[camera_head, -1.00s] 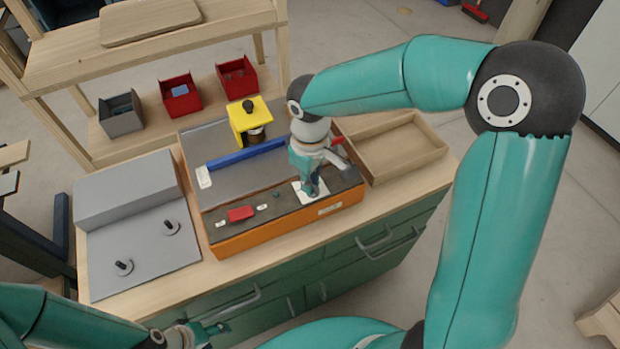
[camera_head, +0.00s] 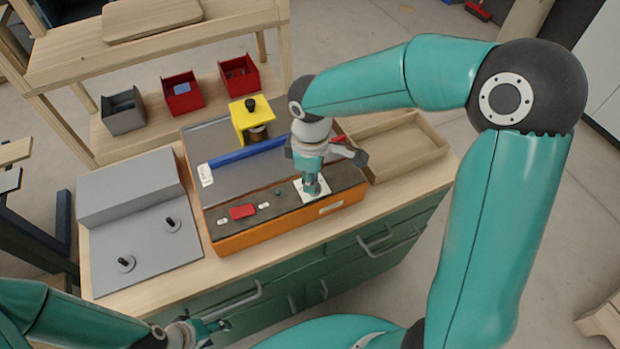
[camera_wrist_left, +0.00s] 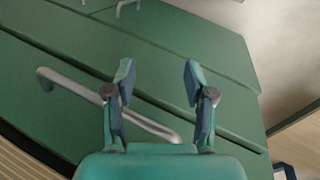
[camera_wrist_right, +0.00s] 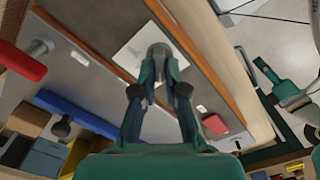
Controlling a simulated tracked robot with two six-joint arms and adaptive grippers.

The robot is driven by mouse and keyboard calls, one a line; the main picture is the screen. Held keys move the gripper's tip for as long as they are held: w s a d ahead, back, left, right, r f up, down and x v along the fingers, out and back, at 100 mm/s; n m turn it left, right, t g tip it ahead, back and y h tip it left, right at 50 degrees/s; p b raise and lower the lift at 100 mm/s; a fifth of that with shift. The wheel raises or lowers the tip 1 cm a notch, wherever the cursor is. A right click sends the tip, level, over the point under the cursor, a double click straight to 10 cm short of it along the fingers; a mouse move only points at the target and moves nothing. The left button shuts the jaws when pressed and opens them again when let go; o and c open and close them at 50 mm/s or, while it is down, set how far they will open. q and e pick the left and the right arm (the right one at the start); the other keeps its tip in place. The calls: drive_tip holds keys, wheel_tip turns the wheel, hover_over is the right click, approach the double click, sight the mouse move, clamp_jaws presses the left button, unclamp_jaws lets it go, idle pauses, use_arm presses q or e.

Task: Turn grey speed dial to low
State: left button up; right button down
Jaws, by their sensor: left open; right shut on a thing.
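The grey speed dial (camera_wrist_right: 160,52) sits on a white plate (camera_wrist_right: 137,46) on the dark front strip of the orange machine (camera_head: 282,229). My right gripper (camera_wrist_right: 159,72) points down at the plate and is shut on the dial, its fingertips on either side. In the head view my right gripper (camera_head: 312,187) hides most of the dial. The dial's marks are too small to read. My left gripper (camera_wrist_left: 157,78) is open and empty in front of the green drawers; it also shows low in the head view (camera_head: 214,327).
The machine carries a red switch (camera_head: 243,212), a blue bar (camera_head: 246,153) and a yellow block (camera_head: 240,121). A grey fixture (camera_head: 140,238) with two pegs stands left. A wooden tray (camera_head: 437,150) lies right. Red and grey bins (camera_head: 124,122) stand behind.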

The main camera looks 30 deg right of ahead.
drive_tip(key=shift+w+r, duration=0.1)
drive_tip(key=shift+w, duration=0.05)
drive_tip(key=c, duration=1.2)
unclamp_jaws()
wheel_tip(320, 180, up, 12)
drive_tip(key=shift+f, duration=0.1)
